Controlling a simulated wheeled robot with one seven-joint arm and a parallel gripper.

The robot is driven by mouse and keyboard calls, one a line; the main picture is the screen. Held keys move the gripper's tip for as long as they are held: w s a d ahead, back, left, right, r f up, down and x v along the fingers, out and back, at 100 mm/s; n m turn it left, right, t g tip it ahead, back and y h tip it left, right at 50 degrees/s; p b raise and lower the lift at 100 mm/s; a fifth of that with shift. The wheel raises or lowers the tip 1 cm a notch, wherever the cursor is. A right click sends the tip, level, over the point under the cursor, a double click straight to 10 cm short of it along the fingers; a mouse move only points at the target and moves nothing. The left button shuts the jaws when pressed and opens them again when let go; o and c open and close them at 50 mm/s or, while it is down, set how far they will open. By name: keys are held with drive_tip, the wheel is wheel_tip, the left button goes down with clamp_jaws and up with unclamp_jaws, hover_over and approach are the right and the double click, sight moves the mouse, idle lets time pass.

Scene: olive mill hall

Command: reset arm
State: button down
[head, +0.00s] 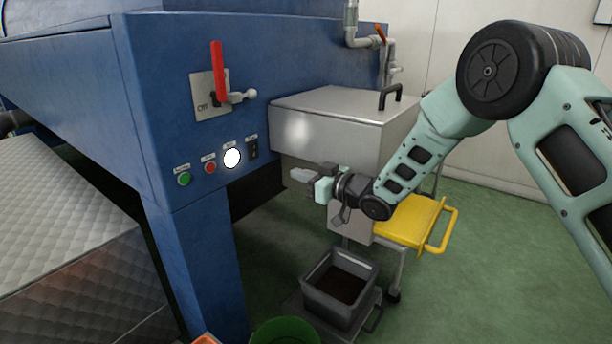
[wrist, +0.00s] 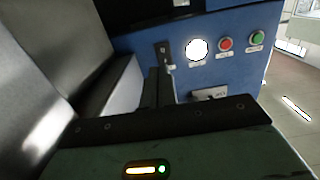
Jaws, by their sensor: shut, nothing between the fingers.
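My gripper (head: 298,175) is shut and empty. In the head view it hangs in front of the steel box, pointing left toward the blue machine (head: 155,120). In the wrist view the closed dark fingers of my gripper (wrist: 158,87) stand just below the black switch. The arm reaches in from the right, bent at the elbow. I cannot tell whether the gripper touches the steel box.
The steel box (head: 345,120) is close behind my gripper. The panel has a lit white lamp (head: 232,158), red button (head: 210,167), green button (head: 184,179), black switch (head: 253,148) and red lever (head: 218,72). Below are a yellow cart (head: 405,217) and grey bin (head: 335,305).

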drive_tip(key=shift+s+d, duration=0.4)
drive_tip(key=shift+d, duration=0.05)
drive_tip(key=s+d+m+g+h, duration=0.1)
drive_tip(key=s+d+g+h, duration=0.25)
drive_tip(key=s, duration=1.05)
drive_tip(key=s+d+r+m+g+h, duration=0.1)
drive_tip(key=s+d+g+h, duration=0.3)
drive_tip(key=s, duration=1.1)
drive_tip(key=s+d+m+g+h, duration=0.1)
drive_tip(key=s+d+g+h, duration=0.4)
drive_tip(key=s, duration=0.9)
wheel_tip(320, 180, up, 25)
drive_tip(key=s+t+p, duration=0.1)
drive_tip(key=p, duration=2.4)
drive_tip(key=shift+a+t+h, duration=0.3)
drive_tip(key=shift+t+h, duration=0.05)
